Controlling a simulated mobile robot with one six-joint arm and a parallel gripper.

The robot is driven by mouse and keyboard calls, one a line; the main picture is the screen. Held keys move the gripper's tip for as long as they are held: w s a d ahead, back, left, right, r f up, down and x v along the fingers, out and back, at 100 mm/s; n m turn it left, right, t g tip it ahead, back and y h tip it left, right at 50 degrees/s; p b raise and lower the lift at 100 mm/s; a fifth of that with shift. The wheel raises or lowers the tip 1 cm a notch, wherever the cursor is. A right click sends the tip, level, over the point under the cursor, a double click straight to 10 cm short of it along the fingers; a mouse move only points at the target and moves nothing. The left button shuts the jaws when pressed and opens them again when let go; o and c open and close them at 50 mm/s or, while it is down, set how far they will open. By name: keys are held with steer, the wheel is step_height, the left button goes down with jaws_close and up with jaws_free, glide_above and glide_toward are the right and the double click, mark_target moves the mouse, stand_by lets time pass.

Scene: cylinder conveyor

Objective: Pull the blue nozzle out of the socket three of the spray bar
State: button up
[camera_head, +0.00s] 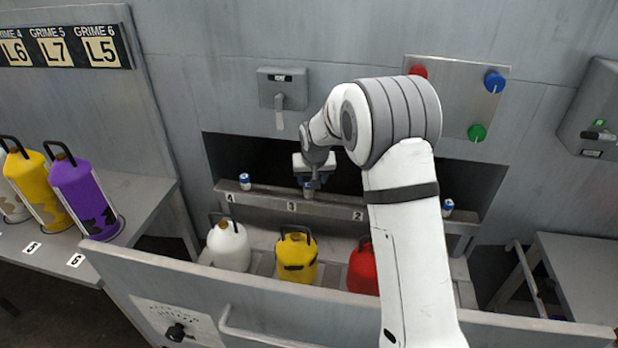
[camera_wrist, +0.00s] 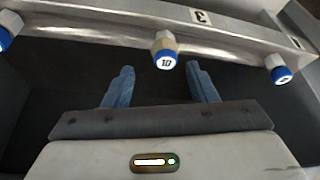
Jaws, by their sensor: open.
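The spray bar (camera_head: 265,197) runs across the dark opening in the wall, with numbered labels along it. A blue nozzle (camera_head: 308,191) with a white face sits at the bar beside label 3, partly hidden by my gripper. In the wrist view this blue nozzle (camera_wrist: 164,60) has a tan collar and "10" on its face, and points out from the bar (camera_wrist: 110,22). My gripper (camera_wrist: 160,68) is open and empty, one finger to each side of the nozzle. The nozzle end is about level with the fingertips, with gaps on both sides. The head view also shows my gripper (camera_head: 314,183) at the bar.
Other blue-and-white nozzles sit at the left (camera_head: 244,181) and right (camera_head: 447,207) of the bar. White (camera_head: 228,246), yellow (camera_head: 296,258) and red (camera_head: 363,270) canisters stand below it. A grey front panel (camera_head: 250,287) crosses the foreground.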

mark_target(309, 189)
steer(key=x, duration=0.7)
steer(key=shift+s+a+p, duration=0.1)
steer(key=shift+a+p, duration=0.3)
steer(key=shift+c, duration=0.5)
jaws_close()
